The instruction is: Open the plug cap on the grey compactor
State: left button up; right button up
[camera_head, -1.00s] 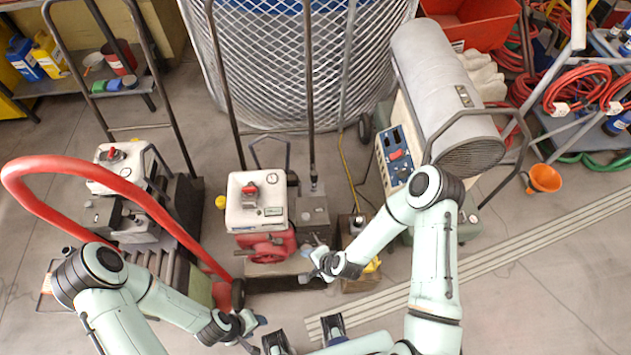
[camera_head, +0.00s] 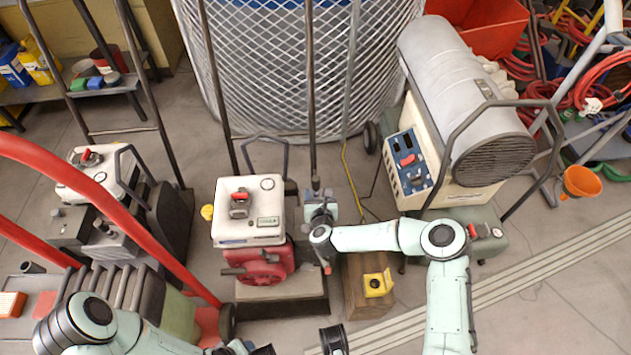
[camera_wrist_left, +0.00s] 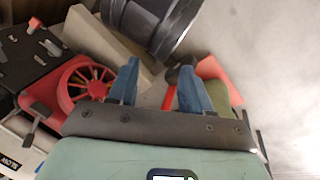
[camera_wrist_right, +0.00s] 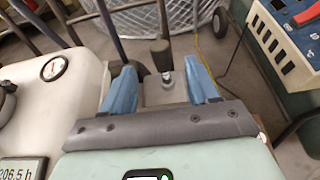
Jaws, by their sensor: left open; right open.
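The middle machine has a white tank (camera_head: 248,228), a red engine (camera_head: 262,262) and a small grey housing, which shows in the right wrist view (camera_wrist_right: 165,92). A dark upright fitting with a silver base (camera_wrist_right: 161,56) rises from this housing; I cannot tell whether it is the plug cap. My right gripper (camera_head: 320,207) is at the housing, its blue fingers (camera_wrist_right: 160,72) open around empty space above it. My left gripper is at the bottom edge of the head view (camera_head: 245,349). Its fingers (camera_wrist_left: 160,78) are open and empty in the left wrist view.
Another machine (camera_head: 100,180) with a white tank and grey body stands left, behind a red tube handle (camera_head: 120,215). A grey cylindrical heater (camera_head: 460,95) and blue control panel (camera_head: 408,162) stand right. A wooden block (camera_head: 363,298) with a yellow piece lies below my right wrist.

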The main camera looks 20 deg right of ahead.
aim_at(316, 182)
jog(key=b+x, duration=0.2)
jog(key=x, duration=0.5)
jog(key=shift+f, duration=0.2)
jog(key=shift+b+x, duration=0.4)
jog(key=shift+x, duration=0.45)
jog(key=shift+w+f, duration=0.1)
jog(key=shift+w, duration=0.3)
pick_arm(q)
jog(key=shift+y, duration=0.3)
jog(key=f, duration=0.1)
jog(key=w+a+f, duration=0.1)
jog(key=f, duration=0.1)
jog(key=a+f, duration=0.1)
jog(key=shift+w+a+f, duration=0.1)
jog(key=shift+w+f, duration=0.05)
jog(key=shift+f, duration=0.15)
